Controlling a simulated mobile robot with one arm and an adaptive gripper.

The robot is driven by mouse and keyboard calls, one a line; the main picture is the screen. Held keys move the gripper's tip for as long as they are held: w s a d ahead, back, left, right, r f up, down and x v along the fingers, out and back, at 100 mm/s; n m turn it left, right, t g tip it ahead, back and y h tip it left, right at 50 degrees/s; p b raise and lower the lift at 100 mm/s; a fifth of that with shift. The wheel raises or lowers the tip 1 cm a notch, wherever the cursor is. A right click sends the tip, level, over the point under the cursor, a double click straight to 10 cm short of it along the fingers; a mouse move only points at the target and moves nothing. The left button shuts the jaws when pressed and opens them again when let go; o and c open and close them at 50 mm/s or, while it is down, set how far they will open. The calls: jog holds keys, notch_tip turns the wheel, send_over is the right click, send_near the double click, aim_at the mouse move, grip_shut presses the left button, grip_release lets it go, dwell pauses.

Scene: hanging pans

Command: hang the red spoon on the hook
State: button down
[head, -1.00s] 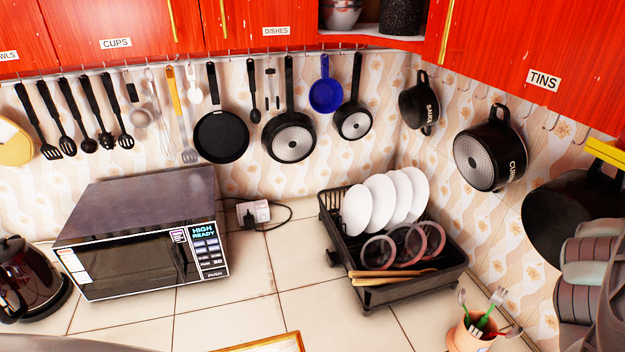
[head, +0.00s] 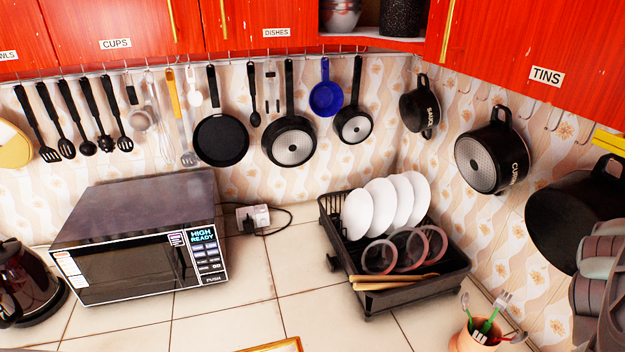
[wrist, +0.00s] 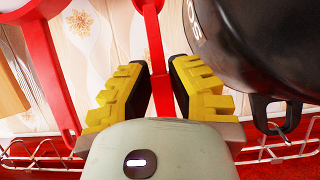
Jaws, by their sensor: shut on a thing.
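In the wrist view, my gripper (wrist: 158,88) has yellow and black fingers closed around a long red handle, the red spoon (wrist: 154,45). The handle runs from the top edge down between the fingers, and my gripper body hides its lower end. The spoon's bowl is not clearly visible. A white wire rail with hooks (wrist: 35,155) crosses the bottom of the wrist view against red. I cannot tell which hook is free there. My gripper and the red spoon cannot be made out in the head view.
In the wrist view, another red utensil (wrist: 48,70) is left of my gripper and a black pot (wrist: 265,45) is close on its right. In the head view, pans and utensils hang below red cabinets. Empty hooks (head: 555,120) show under the right cabinet, above a large black pan (head: 560,215).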

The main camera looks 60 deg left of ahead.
dwell(0.3)
jog(key=c, duration=0.9)
grip_release()
jog(key=shift+r, duration=0.1)
